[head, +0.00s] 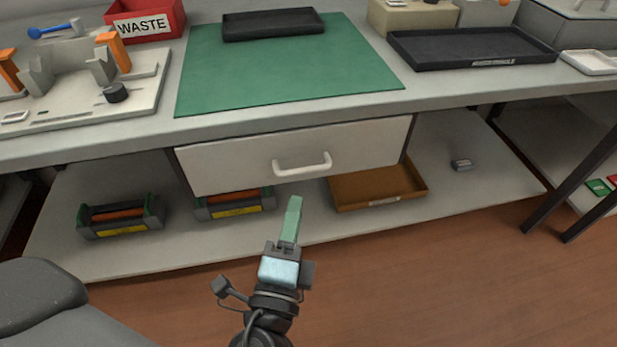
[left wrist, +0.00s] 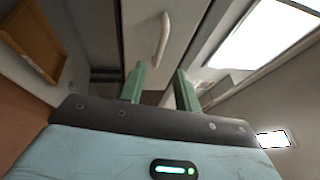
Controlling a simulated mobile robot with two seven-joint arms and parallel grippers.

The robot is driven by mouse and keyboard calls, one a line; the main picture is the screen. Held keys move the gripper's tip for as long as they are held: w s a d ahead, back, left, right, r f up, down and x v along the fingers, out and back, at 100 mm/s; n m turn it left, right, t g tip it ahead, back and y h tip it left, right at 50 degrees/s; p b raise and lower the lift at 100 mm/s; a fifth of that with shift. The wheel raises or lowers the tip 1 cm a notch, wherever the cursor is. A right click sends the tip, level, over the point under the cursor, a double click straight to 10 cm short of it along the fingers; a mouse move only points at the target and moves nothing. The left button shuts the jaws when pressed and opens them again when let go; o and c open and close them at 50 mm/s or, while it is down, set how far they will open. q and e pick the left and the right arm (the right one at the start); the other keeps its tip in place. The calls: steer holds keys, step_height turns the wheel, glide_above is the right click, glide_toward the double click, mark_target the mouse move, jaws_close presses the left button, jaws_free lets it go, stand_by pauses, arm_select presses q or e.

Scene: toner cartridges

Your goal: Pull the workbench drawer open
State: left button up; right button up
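The white workbench drawer (head: 235,165) sits shut under the bench's front edge. Its pale bar handle (head: 302,164) is in the middle of its front. In the left wrist view, the drawer front (left wrist: 138,22) and the handle (left wrist: 163,40) lie ahead of the fingers. My left gripper (head: 293,203) is below and in front of the handle in the head view, apart from it. In the left wrist view my left gripper (left wrist: 158,72) has its two green fingers spread with nothing between them. My right gripper is in neither view.
The grey bench top (head: 150,125) overhangs the drawer. A lower shelf (head: 300,228) holds cartridges (head: 118,216) and an orange-brown tray (head: 375,192). A dark table leg (head: 570,185) stands at right. The wooden floor (head: 430,290) in front is clear.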

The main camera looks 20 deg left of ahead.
arm_select(q)
steer(key=r+p, duration=0.1)
glide_above(303, 178)
steer(key=s+d, duration=0.2)
steer(key=s, duration=0.2)
steer(key=shift+a+r, duration=0.1)
steer(key=shift+s, duration=0.1)
steer(key=shift+c, duration=0.3)
jaws_close()
